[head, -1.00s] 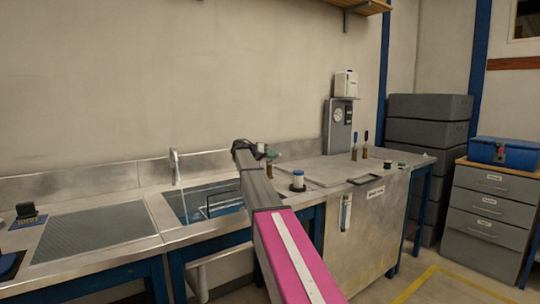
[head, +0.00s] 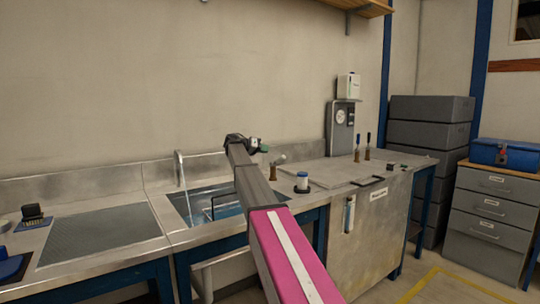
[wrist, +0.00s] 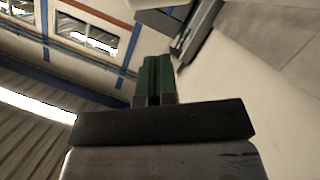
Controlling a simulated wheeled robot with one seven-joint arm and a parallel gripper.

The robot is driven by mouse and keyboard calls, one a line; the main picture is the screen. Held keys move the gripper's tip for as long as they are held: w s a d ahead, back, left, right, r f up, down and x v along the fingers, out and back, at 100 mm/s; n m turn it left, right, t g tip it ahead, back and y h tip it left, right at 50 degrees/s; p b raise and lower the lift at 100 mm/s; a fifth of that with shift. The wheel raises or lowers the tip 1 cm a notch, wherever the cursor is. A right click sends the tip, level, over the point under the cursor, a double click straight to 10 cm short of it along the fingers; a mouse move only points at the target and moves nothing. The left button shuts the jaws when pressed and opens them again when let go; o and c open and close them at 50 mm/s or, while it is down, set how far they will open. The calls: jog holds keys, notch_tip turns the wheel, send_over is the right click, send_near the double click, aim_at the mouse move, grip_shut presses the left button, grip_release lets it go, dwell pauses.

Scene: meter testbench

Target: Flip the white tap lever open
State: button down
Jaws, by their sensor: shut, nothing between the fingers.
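A small brass tap with a white lever (head: 279,160) stands on the bench just right of the sink. The lever slants up and to the right from the brass body (head: 273,172). My gripper (head: 262,148) is just left of and above the tap in the head view, with a gap showing between them. Its green fingers also show in the wrist view (wrist: 153,80), pressed together and empty. The wrist view shows wall and ceiling but not the tap.
The sink (head: 205,200) with a running spout (head: 180,168) lies left of my arm.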

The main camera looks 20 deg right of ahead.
jog(key=v, duration=0.7)
jog(key=shift+s, duration=0.1)
